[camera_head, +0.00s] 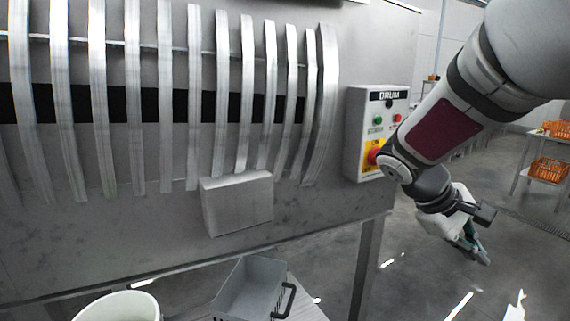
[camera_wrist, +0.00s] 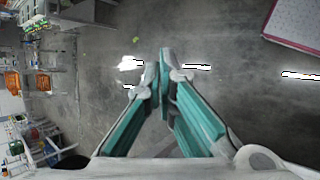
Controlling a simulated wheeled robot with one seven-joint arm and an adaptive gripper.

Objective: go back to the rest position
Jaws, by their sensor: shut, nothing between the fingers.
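My gripper (camera_head: 481,254) hangs at the end of my arm at the right of the head view, over open grey floor. It is empty and touches nothing. In the wrist view its two teal-lined fingers (camera_wrist: 163,72) come together at their tips, with only floor beyond them. The drum control box (camera_head: 378,131) is on the machine just left of my arm. My arm covers part of the box's lower right side, near the red knob on its yellow plate.
A large ribbed metal drum machine (camera_head: 180,215) fills the left. A grey bin with a black handle (camera_head: 247,288) and a white bucket (camera_head: 117,307) stand in front. Orange crates (camera_head: 549,170) sit on a rack at far right. The floor below my gripper is clear.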

